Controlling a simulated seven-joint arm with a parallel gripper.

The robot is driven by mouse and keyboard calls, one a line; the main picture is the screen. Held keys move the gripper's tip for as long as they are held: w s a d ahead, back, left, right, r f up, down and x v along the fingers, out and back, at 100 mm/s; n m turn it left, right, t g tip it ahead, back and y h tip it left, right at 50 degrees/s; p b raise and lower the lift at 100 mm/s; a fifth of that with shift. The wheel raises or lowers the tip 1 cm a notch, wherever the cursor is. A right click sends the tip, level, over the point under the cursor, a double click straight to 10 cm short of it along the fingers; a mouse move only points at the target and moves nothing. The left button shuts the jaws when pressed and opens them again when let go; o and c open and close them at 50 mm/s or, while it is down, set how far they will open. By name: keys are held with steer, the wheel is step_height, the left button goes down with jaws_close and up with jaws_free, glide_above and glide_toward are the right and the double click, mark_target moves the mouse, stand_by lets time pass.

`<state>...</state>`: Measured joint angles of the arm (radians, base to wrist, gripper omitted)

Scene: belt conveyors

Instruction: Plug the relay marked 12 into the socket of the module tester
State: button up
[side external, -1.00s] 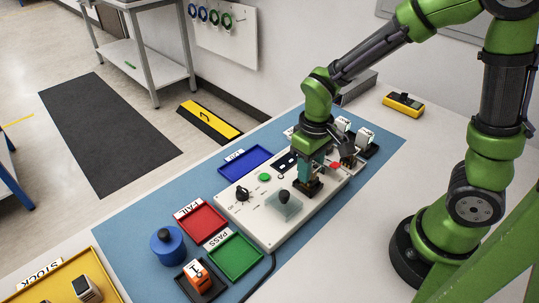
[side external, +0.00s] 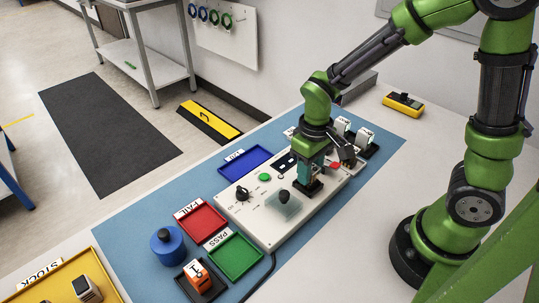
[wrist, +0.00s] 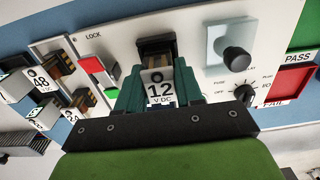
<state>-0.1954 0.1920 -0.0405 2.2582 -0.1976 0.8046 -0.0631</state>
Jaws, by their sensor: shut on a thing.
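The relay marked 12 (wrist: 160,92), a white-faced block reading 12 V DC, is between the teal fingers of my gripper (wrist: 158,88) in the wrist view. My gripper (side external: 309,182) is shut on it. The fingers point down over the dark socket (wrist: 156,47) on the white module tester (side external: 265,232). In the side external view the fingers hide most of the relay, and its lower end is at the dark socket (side external: 309,190). I cannot tell how far it is seated.
The tester has a red lock lever (wrist: 92,65), a clear cover with a black knob (side external: 284,197) and a dial (side external: 242,193). Blue, red (side external: 202,222) and green (side external: 235,257) trays lie alongside.

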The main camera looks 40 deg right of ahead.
steer(key=shift+f, duration=0.45)
stand_by(0.3)
steer(key=o, duration=1.1)
steer(key=shift+o, duration=0.2)
steer(key=o, duration=0.4)
steer(key=shift+r, duration=3.8)
